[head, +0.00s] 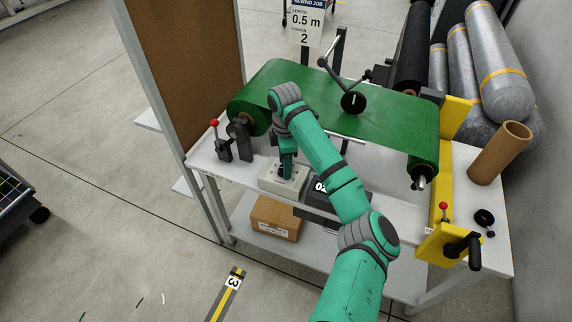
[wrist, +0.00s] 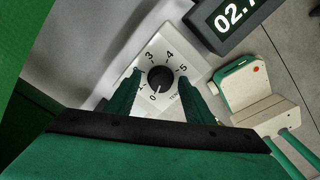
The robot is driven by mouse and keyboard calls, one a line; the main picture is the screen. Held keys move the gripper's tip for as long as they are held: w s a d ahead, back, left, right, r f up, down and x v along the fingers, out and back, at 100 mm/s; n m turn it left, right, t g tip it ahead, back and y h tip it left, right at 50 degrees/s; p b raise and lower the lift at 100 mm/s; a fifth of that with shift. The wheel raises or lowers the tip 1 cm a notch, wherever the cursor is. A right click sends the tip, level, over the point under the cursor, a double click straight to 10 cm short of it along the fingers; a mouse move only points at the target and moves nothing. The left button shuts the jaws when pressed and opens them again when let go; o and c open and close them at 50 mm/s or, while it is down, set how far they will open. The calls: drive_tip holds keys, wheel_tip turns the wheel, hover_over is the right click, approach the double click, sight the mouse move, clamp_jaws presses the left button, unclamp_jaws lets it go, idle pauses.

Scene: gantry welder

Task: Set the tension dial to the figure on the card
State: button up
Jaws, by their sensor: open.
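The card (head: 305,22) at the top of the head view reads "Rewind job", 0.5 m, and 2 on its lower line. The tension dial is a round black knob (wrist: 160,79) on a pale plate (wrist: 160,47) with figures around it; 0, 3, 4 and 5 are readable. The knob's white mark points down toward 0. My gripper (wrist: 160,82) is open, one finger on each side of the knob; I cannot tell whether they touch it. In the head view my gripper (head: 288,172) comes down over the dial's box (head: 270,183), hiding the knob.
A dark display (head: 325,203) beside the dial reads "02." and a cut-off digit in the wrist view (wrist: 230,20). A green roll web (head: 390,115) with a black crank hub (head: 353,102) is behind. A red-knobbed lever (head: 220,140) stands left, a cardboard tube (head: 500,152) right.

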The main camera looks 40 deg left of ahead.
drive_tip(key=shift+s+f, duration=0.2)
drive_tip(key=shift+f, duration=0.15)
drive_tip(key=shift+c, duration=0.6)
drive_tip(key=shift+w, duration=0.1)
drive_tip(key=c, duration=0.9)
